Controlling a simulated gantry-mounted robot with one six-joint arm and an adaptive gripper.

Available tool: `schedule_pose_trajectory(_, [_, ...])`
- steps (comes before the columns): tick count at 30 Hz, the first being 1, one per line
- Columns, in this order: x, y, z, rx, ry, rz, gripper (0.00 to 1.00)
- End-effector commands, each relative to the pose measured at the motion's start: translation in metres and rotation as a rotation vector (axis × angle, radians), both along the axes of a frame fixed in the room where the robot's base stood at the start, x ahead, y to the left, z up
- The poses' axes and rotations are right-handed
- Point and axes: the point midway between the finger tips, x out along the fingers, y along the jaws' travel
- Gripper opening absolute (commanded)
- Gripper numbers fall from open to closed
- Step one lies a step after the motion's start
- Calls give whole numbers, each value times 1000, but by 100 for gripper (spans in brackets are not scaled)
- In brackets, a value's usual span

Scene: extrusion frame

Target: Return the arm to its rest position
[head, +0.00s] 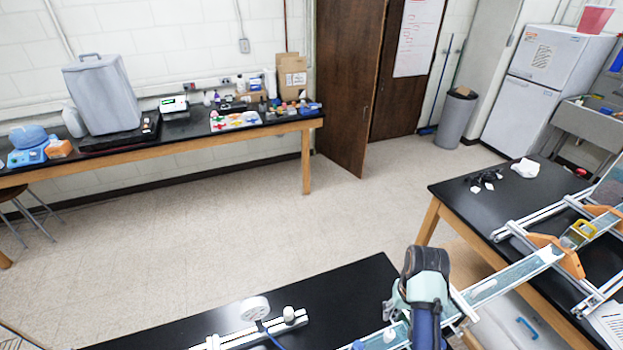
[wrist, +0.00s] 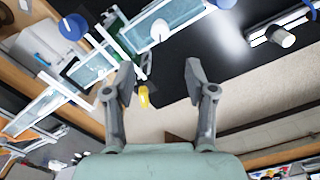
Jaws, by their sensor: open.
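My gripper shows in the wrist view (wrist: 160,82) with its two dark grey fingers spread apart and nothing between them. Beyond the fingers are the black table top (wrist: 205,40) and a strip of pale floor. In the head view my arm stands over the right part of the near black table (head: 345,290), beside the extrusion frame rail (head: 515,280). The fingertips are hidden behind my arm in that view. A small yellow thing (wrist: 144,96) lies beyond the left finger in the wrist view.
A second black table (head: 465,205) at right carries the rest of the frame, with orange brackets (head: 560,255). A white round-headed part (head: 255,308) stands on the near table. A long bench (head: 190,125) lines the wall. Open floor (head: 240,210) lies between.

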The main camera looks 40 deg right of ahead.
Motion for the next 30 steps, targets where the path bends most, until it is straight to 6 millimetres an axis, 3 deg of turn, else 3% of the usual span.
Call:
schedule_pose_trajectory(5, [1,1,0,-1,-1,2,55])
schedule_pose_trajectory(8, [20,17,3,-43,-40,48,55])
schedule_pose_trajectory(11, [63,64,14,-141,-147,162,55])
schedule_pose_trajectory(15, [118,169,54,-300,-395,371,55])
schedule_pose_trajectory(17, [128,218,77,-352,-512,453,55])
schedule_pose_trajectory(18, [130,249,94,-380,-591,505,55])
schedule_pose_trajectory(21, [122,319,135,-426,-777,611,55])
schedule_pose_trajectory(24, [106,367,169,-447,-921,681,55])
schedule_pose_trajectory(27, [92,392,190,-454,-1007,717,55])
schedule_pose_trajectory(30, [86,401,198,-457,-1041,729,55])
